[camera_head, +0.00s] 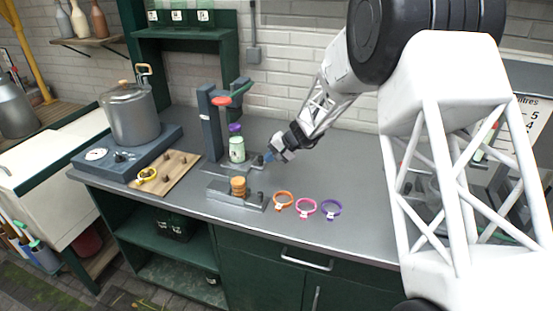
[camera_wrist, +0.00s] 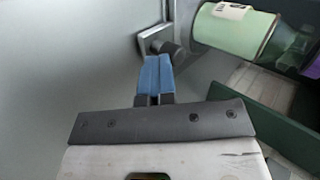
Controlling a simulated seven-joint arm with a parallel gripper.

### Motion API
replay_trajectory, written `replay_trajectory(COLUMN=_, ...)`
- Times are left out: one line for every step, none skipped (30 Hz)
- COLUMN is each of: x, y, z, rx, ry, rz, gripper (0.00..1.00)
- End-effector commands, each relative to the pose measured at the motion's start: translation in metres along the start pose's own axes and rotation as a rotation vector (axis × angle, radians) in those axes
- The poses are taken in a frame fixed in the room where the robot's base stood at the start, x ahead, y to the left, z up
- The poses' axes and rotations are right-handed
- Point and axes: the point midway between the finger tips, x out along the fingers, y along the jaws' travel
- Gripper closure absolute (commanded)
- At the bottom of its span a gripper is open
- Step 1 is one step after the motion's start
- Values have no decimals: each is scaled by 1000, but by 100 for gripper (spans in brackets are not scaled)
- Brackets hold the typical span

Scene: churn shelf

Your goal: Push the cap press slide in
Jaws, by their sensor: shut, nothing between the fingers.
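The cap press (camera_head: 210,125) stands on the grey counter, a dark upright with a red-topped lever. A pale green bottle (camera_head: 237,152) with a purple top stands upright on its slide (camera_head: 226,170). The slide's dark knob (camera_head: 257,161) is at the right end. In the wrist view the knob (camera_wrist: 165,46) stands on a grey plate beside the green bottle (camera_wrist: 236,30). My gripper (camera_head: 268,156) is shut and empty at the knob's right. Its blue fingertips (camera_wrist: 155,60) are right at the knob; I cannot tell whether they touch it.
A second grey fixture (camera_head: 222,194) with a stack of tan discs (camera_head: 238,186) is in front. Orange (camera_head: 284,201), pink (camera_head: 305,208) and purple (camera_head: 330,208) rings lie to the right. A pot (camera_head: 131,115) on a scale-like base and a wooden board (camera_head: 178,163) are left.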

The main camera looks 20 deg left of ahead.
Motion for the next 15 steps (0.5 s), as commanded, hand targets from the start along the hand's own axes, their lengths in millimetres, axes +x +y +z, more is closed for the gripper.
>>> replay_trajectory(x=4, y=-4, z=-1, rx=-2, ry=1, rz=-2, gripper=100)
replay_trajectory(x=4, y=-4, z=-1, rx=-2, ry=1, rz=-2, gripper=100)
replay_trajectory(x=4, y=-4, z=-1, rx=-3, ry=1, rz=-2, gripper=100)
replay_trajectory(x=5, y=-4, z=-1, rx=-3, ry=1, rz=-2, gripper=100)
replay_trajectory(x=5, y=-4, z=-1, rx=-3, ry=1, rz=-2, gripper=100)
replay_trajectory(x=5, y=-5, z=-1, rx=-3, ry=1, rz=-2, gripper=100)
replay_trajectory(x=5, y=-5, z=-1, rx=-3, ry=1, rz=-2, gripper=100)
replay_trajectory(x=6, y=-5, z=-1, rx=-4, ry=1, rz=-2, gripper=100)
replay_trajectory(x=6, y=-5, z=-1, rx=-4, ry=0, rz=-3, gripper=100)
replay_trajectory(x=6, y=-5, z=-1, rx=-4, ry=0, rz=-3, gripper=100)
replay_trajectory(x=5, y=-5, z=-1, rx=-4, ry=1, rz=-3, gripper=100)
replay_trajectory(x=5, y=-5, z=-1, rx=-4, ry=1, rz=-3, gripper=100)
replay_trajectory(x=4, y=-4, z=-1, rx=-4, ry=1, rz=-3, gripper=100)
replay_trajectory(x=3, y=-4, z=-1, rx=-4, ry=1, rz=-3, gripper=100)
replay_trajectory(x=2, y=-2, z=-1, rx=-4, ry=1, rz=-3, gripper=100)
